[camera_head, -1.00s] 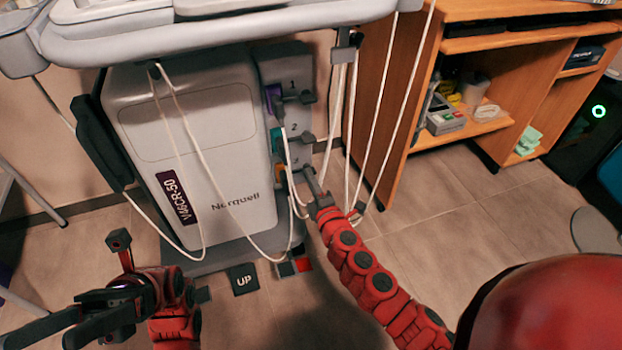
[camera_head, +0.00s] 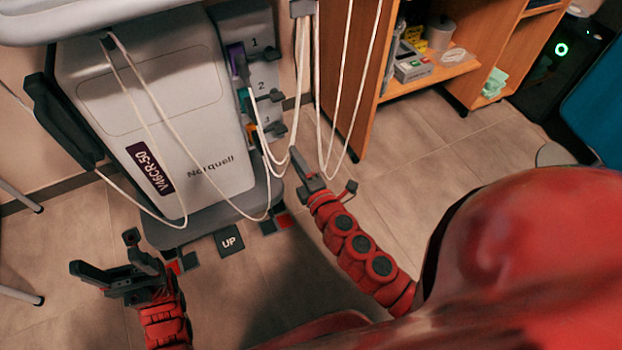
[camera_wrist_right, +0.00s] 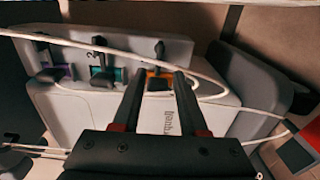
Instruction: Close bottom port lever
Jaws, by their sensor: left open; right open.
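The side panel of the grey Norquell machine (camera_head: 160,110) has three ports numbered 1 to 3 from top to bottom. The bottom port (camera_head: 252,131) is orange, with a dark lever (camera_head: 277,128) beside it. In the right wrist view, the orange port (camera_wrist_right: 158,82) shows beyond and between my fingertips, with its dark lever (camera_wrist_right: 160,50) above it. My right gripper (camera_head: 303,170) is open, empty and apart from the panel, to its lower right in the head view; its fingers also show in the wrist view (camera_wrist_right: 160,88). My left gripper (camera_head: 102,255) is open and empty at lower left.
White cables (camera_head: 300,90) hang beside the panel, and one crosses the ports in the wrist view (camera_wrist_right: 120,50). A purple port (camera_head: 236,60) and a teal port (camera_head: 244,100) sit above the orange one.

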